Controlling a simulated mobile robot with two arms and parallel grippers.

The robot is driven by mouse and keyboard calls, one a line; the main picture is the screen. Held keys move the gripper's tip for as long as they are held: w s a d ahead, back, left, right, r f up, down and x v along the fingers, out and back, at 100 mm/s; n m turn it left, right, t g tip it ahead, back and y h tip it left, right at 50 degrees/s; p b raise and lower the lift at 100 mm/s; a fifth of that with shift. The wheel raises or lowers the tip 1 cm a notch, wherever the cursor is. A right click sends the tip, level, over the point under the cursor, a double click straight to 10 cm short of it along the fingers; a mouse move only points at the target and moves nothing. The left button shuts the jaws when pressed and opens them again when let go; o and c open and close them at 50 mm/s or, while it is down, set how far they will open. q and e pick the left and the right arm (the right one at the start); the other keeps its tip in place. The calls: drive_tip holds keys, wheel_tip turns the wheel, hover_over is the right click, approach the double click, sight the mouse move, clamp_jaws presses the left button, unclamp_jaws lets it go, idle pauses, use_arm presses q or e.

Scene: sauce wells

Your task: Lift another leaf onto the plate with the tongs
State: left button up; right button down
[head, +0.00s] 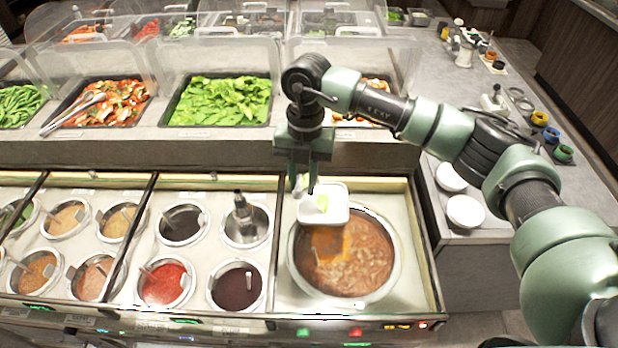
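A metal pair of tongs (75,113) lies across the tray of red and white food at the left. Green leaves (222,101) fill the dark tray at the back middle. My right gripper (305,188) points down at the plate's back left corner. A pale bit shows between its fingers; I cannot tell whether they grip the plate. My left gripper is not in view.
A large soup well (347,262) lies below the plate. Several round sauce wells (165,283) with ladles stand to the left. Clear raised covers (205,62) hang over the food trays. White bowls (465,211) stand on the right counter.

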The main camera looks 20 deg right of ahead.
wheel_tip(320, 180, down, 7)
drive_tip(key=m+b, duration=0.1)
drive_tip(key=b, duration=0.2)
drive_tip(key=shift+a+b, duration=0.15)
drive_tip(key=shift+b, duration=0.25)
drive_tip(key=c, duration=1.7)
unclamp_jaws()
drive_tip(key=shift+w, duration=0.15)
drive_tip(key=shift+r+p, duration=2.45)
drive_tip(key=shift+r, duration=2.1)
